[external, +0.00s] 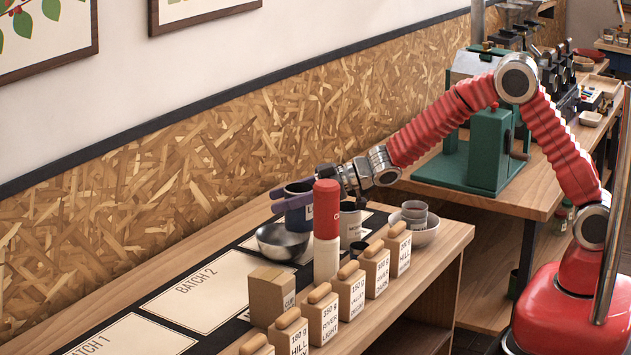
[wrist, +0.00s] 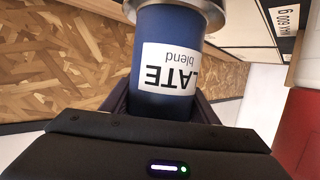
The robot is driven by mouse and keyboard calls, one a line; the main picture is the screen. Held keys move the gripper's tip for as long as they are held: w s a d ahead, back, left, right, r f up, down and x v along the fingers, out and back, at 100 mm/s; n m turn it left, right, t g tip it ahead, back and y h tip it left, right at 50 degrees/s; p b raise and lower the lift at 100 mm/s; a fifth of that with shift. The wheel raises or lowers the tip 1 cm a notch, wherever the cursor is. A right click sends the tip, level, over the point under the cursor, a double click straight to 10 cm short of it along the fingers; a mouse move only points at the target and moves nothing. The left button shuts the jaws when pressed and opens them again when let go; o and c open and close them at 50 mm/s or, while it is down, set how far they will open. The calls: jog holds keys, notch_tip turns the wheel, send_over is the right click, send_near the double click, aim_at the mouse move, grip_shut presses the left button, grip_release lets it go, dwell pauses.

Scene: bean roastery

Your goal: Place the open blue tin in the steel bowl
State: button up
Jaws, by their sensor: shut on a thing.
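The blue tin (external: 296,214) is upright in my gripper (external: 292,197), which is shut around its sides. In the wrist view the tin (wrist: 165,50) fills the middle, its "LATE blend" label upside down, between the dark fingers (wrist: 160,105). The steel bowl (external: 280,246) stands on the dark mat directly below the tin. Its shiny metal (wrist: 207,14) shows around the tin's lower end at the top of the wrist view. The tin's base is over or just inside the bowl; I cannot tell whether it touches. The tin's opening is not clearly visible.
A red-and-white canister (external: 327,232) stands close right of the bowl, with a grey tin (external: 350,226) behind it. A row of labelled blocks (external: 351,291) lines the front edge, beside a cardboard box (external: 271,295). A white bowl (external: 424,236) holds another tin. The BATCH 2 card (external: 200,291) is bare.

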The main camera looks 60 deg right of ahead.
jog(key=shift+f, duration=0.5)
jog(key=o, duration=1.1)
jog(key=shift+f, duration=0.1)
jog(key=shift+c, duration=0.2)
jog(key=shift+s+d+r, duration=0.15)
jog(key=shift+s+r, duration=0.05)
jog(key=shift+r, duration=0.4)
jog(key=v, duration=1.1)
jog(key=shift+s, duration=0.2)
jog(key=shift+d+r, duration=0.1)
